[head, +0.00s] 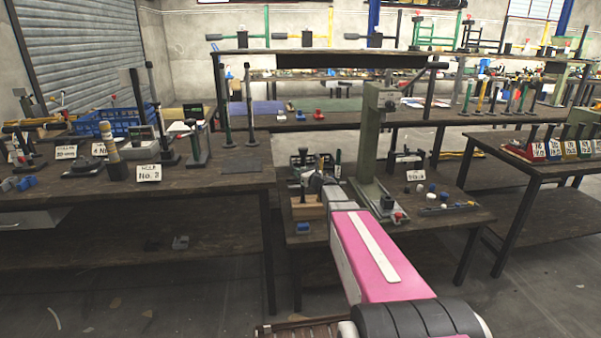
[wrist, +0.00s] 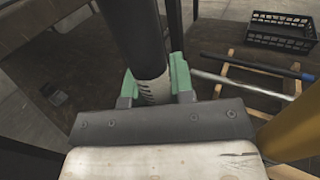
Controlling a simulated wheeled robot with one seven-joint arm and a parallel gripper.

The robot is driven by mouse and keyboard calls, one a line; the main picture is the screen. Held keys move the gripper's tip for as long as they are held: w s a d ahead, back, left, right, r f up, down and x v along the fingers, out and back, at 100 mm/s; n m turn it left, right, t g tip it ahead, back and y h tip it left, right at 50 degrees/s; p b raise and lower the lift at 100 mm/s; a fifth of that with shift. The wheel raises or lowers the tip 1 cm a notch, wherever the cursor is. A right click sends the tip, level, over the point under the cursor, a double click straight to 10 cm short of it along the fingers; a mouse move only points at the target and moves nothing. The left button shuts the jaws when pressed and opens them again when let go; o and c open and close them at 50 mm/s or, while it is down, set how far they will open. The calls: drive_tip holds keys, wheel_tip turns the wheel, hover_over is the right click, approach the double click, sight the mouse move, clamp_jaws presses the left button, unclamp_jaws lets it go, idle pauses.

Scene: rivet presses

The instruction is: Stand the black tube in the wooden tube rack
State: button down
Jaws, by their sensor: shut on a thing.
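My gripper (wrist: 157,82) has mint-green fingers, shut on the black tube (wrist: 136,35) in the wrist view. The tube runs up out of the frame, and a pale ridged part shows at its near end between the fingers. In the wrist view a light wooden frame (wrist: 226,76), which looks like the tube rack, lies to the right, apart from the held tube. A thin rod (wrist: 240,82) crosses the frame. In the head view a light wooden block (head: 308,210) stands beside my gripper on the middle bench; I cannot tell whether it is the same rack.
A black crate (wrist: 280,32) stands at the far right in the wrist view, and a yellow cylinder (wrist: 292,128) is close on the right. A tall green press (head: 368,140) stands just beyond my arm. Small items (head: 445,208) lie at the bench's right.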

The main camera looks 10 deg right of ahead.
drive_tip(key=shift+f, duration=0.85)
drive_tip(key=c, duration=0.9)
unclamp_jaws()
drive_tip(key=shift+s, duration=0.1)
drive_tip(key=v, duration=1)
drive_tip(key=shift+s+d, duration=0.2)
drive_tip(key=shift+s, duration=0.05)
